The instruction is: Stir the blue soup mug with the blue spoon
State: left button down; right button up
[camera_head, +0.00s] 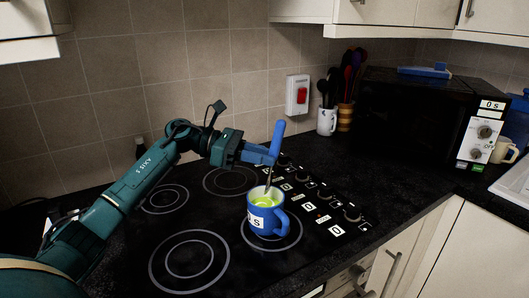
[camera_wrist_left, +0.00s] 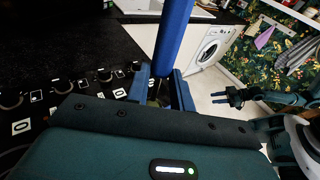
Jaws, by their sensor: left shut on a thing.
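The blue mug (camera_head: 264,218) stands upright on a ring of the black hob and holds green soup (camera_head: 265,199). My left gripper (camera_head: 270,158) is above the mug, shut on the blue spoon (camera_head: 278,137). The spoon is nearly upright, its blue handle rising above the fingers. Its thin shaft runs down into the mug, and its lower end is hidden there. In the left wrist view, the spoon's handle (camera_wrist_left: 174,35) stands between the fingers of my left gripper (camera_wrist_left: 162,88). My right gripper (camera_wrist_left: 232,97) shows small at the right of that view; its jaw opening is unclear.
Hob knobs (camera_head: 326,194) lie right of the mug. A white mug of utensils (camera_head: 327,121) and a striped holder (camera_head: 345,117) stand at the back, beside the black microwave (camera_head: 417,112). The worktop (camera_head: 390,200) before the microwave is clear. Wall cupboards (camera_head: 380,12) hang above.

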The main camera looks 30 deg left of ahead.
jog(key=f+b, duration=0.1)
jog(key=b, duration=0.1)
jog(key=f+b, duration=0.1)
jog(key=b, duration=0.1)
jog(key=a+f+m+b, duration=0.1)
jog(key=b, duration=0.1)
jog(key=shift+w+f+t+y, duration=0.1)
jog(key=shift+w+t+y, duration=0.2)
jog(key=shift+t+y, duration=0.1)
jog(key=shift+a, duration=0.1)
dwell(0.5)
